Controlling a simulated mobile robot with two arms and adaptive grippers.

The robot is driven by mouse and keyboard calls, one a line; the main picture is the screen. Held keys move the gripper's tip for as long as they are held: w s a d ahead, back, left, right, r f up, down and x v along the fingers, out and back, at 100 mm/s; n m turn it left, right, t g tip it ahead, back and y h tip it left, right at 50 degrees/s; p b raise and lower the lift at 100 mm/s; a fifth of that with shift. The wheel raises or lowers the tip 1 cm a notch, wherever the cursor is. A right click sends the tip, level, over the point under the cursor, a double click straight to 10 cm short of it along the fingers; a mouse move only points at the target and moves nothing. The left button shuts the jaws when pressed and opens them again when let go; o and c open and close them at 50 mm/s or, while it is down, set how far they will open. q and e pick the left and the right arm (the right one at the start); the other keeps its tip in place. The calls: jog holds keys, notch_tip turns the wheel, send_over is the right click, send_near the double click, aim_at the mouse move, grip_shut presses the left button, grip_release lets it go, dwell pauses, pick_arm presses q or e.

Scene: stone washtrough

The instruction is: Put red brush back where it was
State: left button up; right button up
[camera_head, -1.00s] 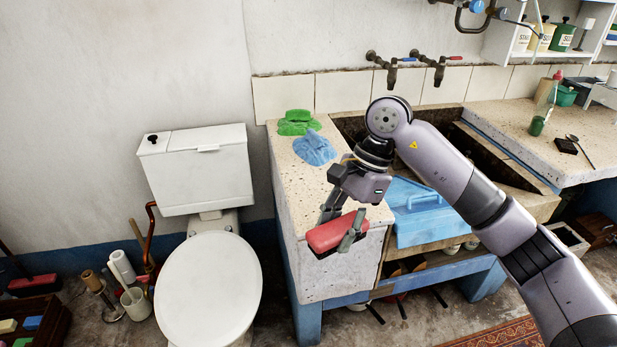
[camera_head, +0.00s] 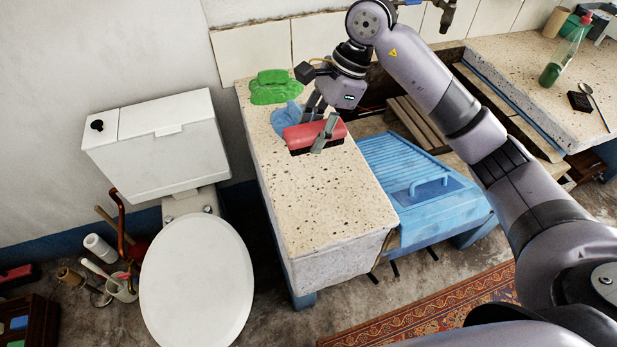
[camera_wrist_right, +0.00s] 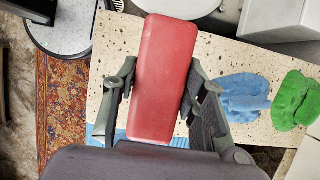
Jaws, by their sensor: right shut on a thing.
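The red brush (camera_head: 302,136) has a red back and dark bristles below. My right gripper (camera_head: 322,132) is shut on it, with one finger on each side, over the speckled stone counter (camera_head: 318,196). In the right wrist view the brush (camera_wrist_right: 163,78) lies lengthwise between the two fingers of the gripper (camera_wrist_right: 160,95). I cannot tell whether its bristles touch the stone. My left gripper is not in view.
A blue cloth (camera_head: 287,118) lies just behind the brush, and a green cloth (camera_head: 270,87) lies farther back. A blue ribbed washboard (camera_head: 418,185) is to the right. The counter's front part is clear. A toilet (camera_head: 197,275) stands at left.

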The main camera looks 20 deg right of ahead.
aim_at(308, 152)
jog(key=f, duration=0.1)
jog(key=s+a+f, duration=0.1)
jog(key=f, duration=0.2)
jog(key=shift+s+a+p, duration=0.3)
jog(key=shift+a+p, duration=0.05)
jog(key=shift+a, duration=0.05)
jog(key=f, duration=0.5)
jog(key=f+p, duration=0.1)
jog(key=f, duration=0.1)
jog(key=shift+w+d+f, duration=0.25)
jog(key=shift+d+f, duration=0.05)
jog(key=shift+f, duration=0.1)
jog(key=shift+s+a+f, duration=0.1)
jog(key=shift+a+f, duration=0.05)
jog(key=shift+f, duration=0.25)
notch_tip(308, 152, down, 4)
jog(key=shift+f+p, duration=0.1)
jog(key=shift+p, duration=0.3)
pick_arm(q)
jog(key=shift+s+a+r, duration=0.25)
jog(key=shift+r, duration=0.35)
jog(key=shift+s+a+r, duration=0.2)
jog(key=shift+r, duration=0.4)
